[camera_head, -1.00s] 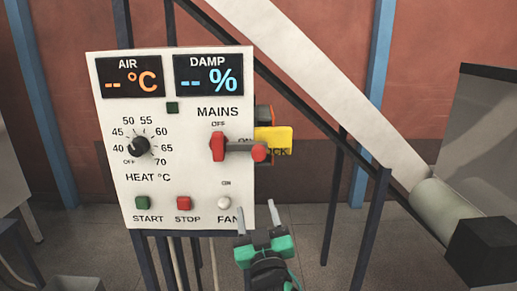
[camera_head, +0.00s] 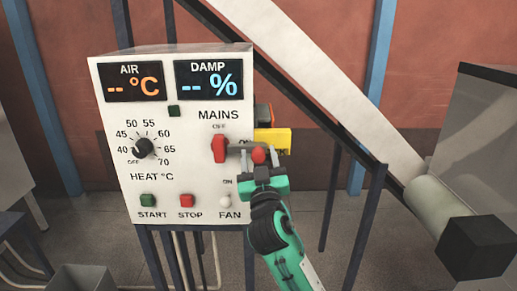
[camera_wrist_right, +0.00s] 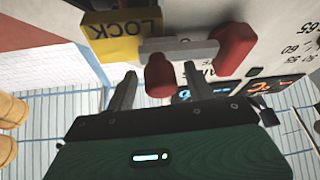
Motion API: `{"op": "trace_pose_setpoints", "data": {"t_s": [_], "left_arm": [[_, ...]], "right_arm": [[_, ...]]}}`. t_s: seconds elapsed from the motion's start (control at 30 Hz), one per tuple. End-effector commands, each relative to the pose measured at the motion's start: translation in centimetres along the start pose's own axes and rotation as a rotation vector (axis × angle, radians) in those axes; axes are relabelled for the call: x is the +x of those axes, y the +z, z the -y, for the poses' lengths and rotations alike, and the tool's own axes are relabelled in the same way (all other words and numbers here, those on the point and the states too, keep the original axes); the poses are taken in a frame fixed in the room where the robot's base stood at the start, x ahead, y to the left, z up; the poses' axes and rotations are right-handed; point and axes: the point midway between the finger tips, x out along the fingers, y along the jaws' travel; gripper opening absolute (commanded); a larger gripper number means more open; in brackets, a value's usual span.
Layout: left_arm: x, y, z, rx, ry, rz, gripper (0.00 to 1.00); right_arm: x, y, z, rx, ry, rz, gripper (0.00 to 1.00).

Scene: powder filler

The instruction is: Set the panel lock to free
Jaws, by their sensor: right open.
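The white control panel (camera_head: 190,180) stands in front of me. A yellow piece marked LOCK (camera_head: 279,137) sits at its right side, partly covered by my right gripper; it also shows in the wrist view (camera_wrist_right: 113,40). The mains switch has a red hub (camera_head: 219,149) and a grey lever pointing right, ending in a red knob (camera_head: 258,155). My right gripper (camera_head: 260,160) is open, its fingers on either side of the knob. In the wrist view the knob (camera_wrist_right: 159,76) shows between the fingertips; contact cannot be told. My left gripper is out of view.
The panel also carries a heat dial (camera_head: 143,148), a green start button (camera_head: 148,200), a red stop button (camera_head: 186,200) and a fan switch (camera_head: 225,201).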

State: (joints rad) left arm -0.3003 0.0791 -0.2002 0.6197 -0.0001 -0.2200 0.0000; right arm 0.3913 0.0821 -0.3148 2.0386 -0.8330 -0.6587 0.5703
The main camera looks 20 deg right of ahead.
Motion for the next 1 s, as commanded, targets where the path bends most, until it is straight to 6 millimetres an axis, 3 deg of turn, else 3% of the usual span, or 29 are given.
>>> {"op": "trace_pose_setpoints", "data": {"t_s": [0.37,0.4,0.67,0.8,1.0], "left_arm": [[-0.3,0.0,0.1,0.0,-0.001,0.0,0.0],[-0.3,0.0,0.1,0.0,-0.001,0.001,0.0],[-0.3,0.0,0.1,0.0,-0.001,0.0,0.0],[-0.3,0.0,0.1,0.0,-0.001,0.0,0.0],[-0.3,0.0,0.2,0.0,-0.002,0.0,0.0]], "right_arm": [[0.8,0.1,0.0,-0.001,0.0,0.0,0.54],[0.8,0.1,0.0,-0.001,0.0,0.0,0.52],[0.8,0.1,0.0,-0.001,0.0,0.0,0.01],[0.7,0.1,-0.3,-0.001,0.0,0.001,0.0],[0.5,0.5,-3.0,-0.001,0.001,0.001,0.0]]}}
